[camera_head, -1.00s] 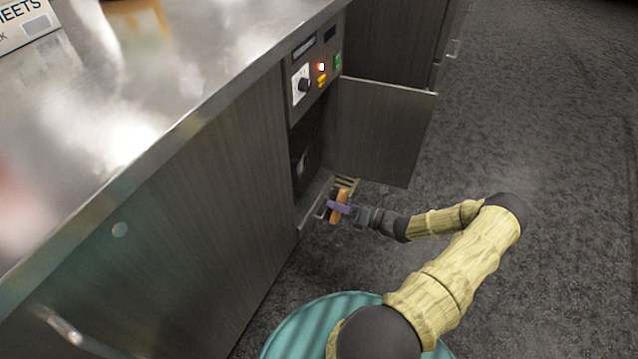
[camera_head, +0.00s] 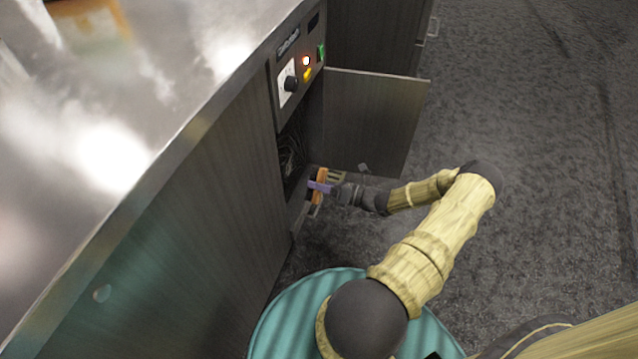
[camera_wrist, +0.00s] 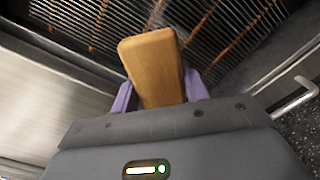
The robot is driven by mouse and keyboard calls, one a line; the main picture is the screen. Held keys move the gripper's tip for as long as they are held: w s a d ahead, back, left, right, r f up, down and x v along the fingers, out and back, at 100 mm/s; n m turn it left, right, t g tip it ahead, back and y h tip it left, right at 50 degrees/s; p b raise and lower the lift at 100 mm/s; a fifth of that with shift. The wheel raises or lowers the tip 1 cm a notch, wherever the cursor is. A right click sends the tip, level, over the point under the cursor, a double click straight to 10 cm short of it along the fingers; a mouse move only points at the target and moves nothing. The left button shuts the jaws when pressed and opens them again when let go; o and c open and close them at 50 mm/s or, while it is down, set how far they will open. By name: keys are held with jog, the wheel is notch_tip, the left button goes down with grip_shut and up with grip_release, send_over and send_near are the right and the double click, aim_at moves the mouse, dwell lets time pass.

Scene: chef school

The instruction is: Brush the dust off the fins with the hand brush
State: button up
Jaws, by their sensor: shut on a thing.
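The hand brush (camera_wrist: 152,68) has a wooden, orange-brown handle block. It also shows small in the head view (camera_head: 321,178). My gripper (camera_head: 318,187), with purple fingers, is shut on it; in the wrist view the fingers (camera_wrist: 158,88) flank the block. The fins (camera_wrist: 225,38) are a bank of thin dark parallel slats with rusty brown streaks, just beyond the brush in the wrist view. The brush's bristles are hidden, so I cannot tell whether they touch the fins. In the head view the brush is at the low cabinet opening (camera_head: 291,152), whose inside is dark.
A cabinet door (camera_head: 372,118) stands open above and right of my gripper. A control panel (camera_head: 297,75) with a knob and lit lamp is above the opening. A metal counter (camera_head: 150,110) covers the upper left. The dark floor (camera_head: 520,150) at right is clear.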

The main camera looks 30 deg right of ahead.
aim_at(291, 165)
jog(key=shift+b+x, duration=0.4)
jog(key=shift+x, duration=2.65)
jog(key=shift+x, duration=0.95)
jog(key=shift+w+d, duration=0.1)
jog(key=shift+w+d+f+b, duration=0.1)
jog(key=shift+w+d+b, duration=0.6)
jog(key=shift+d, duration=0.45)
jog(key=shift+w+d, duration=0.35)
jog(key=shift+d, duration=0.05)
